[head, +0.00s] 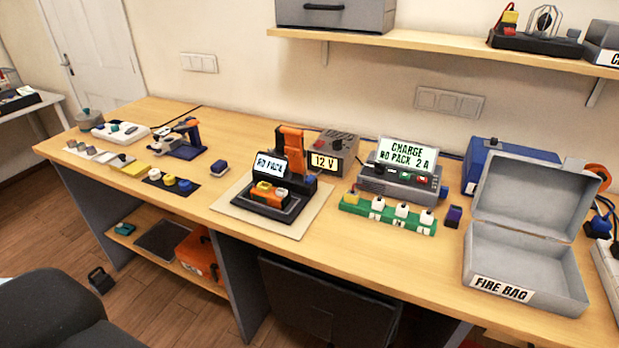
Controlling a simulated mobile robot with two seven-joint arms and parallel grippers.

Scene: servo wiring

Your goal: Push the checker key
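A black device (297,205), which looks like the checker, stands on a cream mat (236,212) in the middle of the bench. Its tilted white display (270,165) reads "NO PACK". An orange upright part (291,140) rises behind the display. Small yellow and orange-red blocks (270,191) sit on its front; I cannot tell which of them, if any, is the key. Neither of my grippers is in view.
A grey "12 V" box (340,160) stands right behind it. Further right are a charger (405,185) reading "CHARGE NO PACK 2 A", a green strip (352,208) with white-topped pieces, and an open "FIRE BAG" box (478,263).

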